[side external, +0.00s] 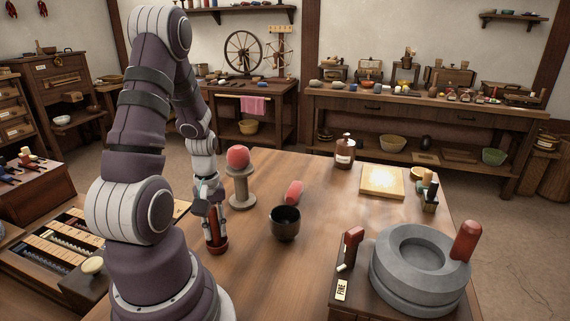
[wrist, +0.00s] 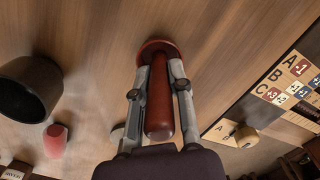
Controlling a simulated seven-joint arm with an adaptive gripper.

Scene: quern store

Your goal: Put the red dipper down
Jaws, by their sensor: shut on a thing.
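My gripper (side external: 213,212) points down over the wooden table, left of the dark cup. It is shut on the red dipper (side external: 217,238), which is upright with its wide round foot at the bottom. The foot is at or very near the table top; I cannot tell whether it touches. In the wrist view, the fingers of my gripper (wrist: 160,66) lie on both sides of the dipper's shaft, and the red dipper (wrist: 159,112) shows its red-brown handle end toward the camera.
A grey stone quern (side external: 420,285) is at front right. A lettered board (wrist: 288,85) lies right in the wrist view. Mid-table is partly clear.

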